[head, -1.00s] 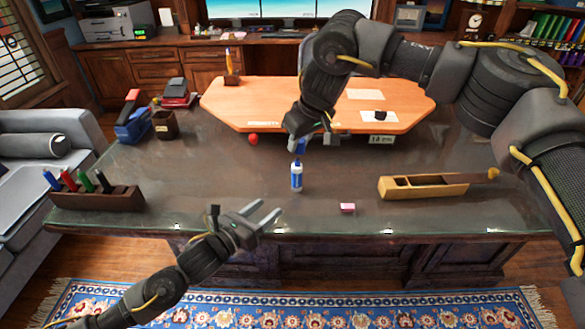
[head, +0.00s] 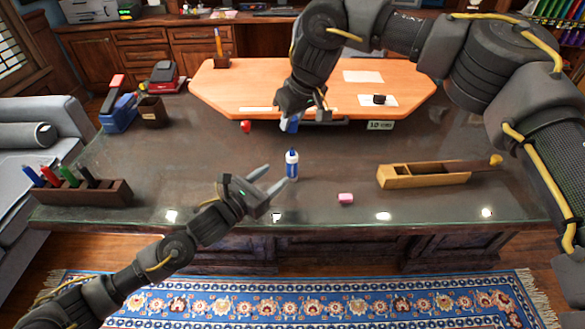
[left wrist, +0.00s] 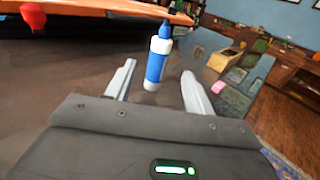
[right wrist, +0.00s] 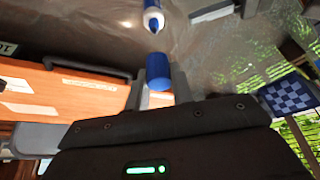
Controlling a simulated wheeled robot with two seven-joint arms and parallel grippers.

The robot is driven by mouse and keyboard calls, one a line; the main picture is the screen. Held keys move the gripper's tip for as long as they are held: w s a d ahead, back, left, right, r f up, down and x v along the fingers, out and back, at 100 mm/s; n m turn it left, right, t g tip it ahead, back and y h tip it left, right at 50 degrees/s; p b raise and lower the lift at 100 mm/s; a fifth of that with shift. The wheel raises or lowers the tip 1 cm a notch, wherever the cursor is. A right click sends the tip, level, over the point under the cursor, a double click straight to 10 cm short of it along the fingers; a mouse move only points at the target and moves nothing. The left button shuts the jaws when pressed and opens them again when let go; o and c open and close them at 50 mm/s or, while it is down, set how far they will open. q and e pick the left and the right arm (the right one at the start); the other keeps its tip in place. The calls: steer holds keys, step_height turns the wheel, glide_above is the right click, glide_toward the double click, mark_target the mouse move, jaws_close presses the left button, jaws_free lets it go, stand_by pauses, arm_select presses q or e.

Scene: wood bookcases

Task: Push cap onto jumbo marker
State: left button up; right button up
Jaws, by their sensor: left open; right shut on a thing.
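The jumbo marker (head: 292,168), white and blue, stands upright on the dark desk with its blue tip up. My left gripper (head: 277,175) is open, its fingers pointing at the marker. In the left wrist view the marker (left wrist: 156,65) shows between the two fingers, with no contact visible; whether it is inside the jaws or just beyond the tips I cannot tell. My right gripper (head: 291,117) is shut on the blue cap (head: 290,126) above and slightly behind the marker. In the right wrist view the cap (right wrist: 158,72) and the marker's tip (right wrist: 152,20) are apart.
A pink eraser (head: 345,199) lies front right of the marker. A wooden pencil box (head: 430,174) is further right. A holder with several markers (head: 80,194) stands left. The orange board (head: 330,85) lies behind. The desk around the marker is clear.

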mark_target(288, 165)
arm_select(q)
steer(key=x, duration=0.8)
steer(key=shift+w+d, duration=0.1)
steer(key=shift+w, duration=0.1)
jaws_close()
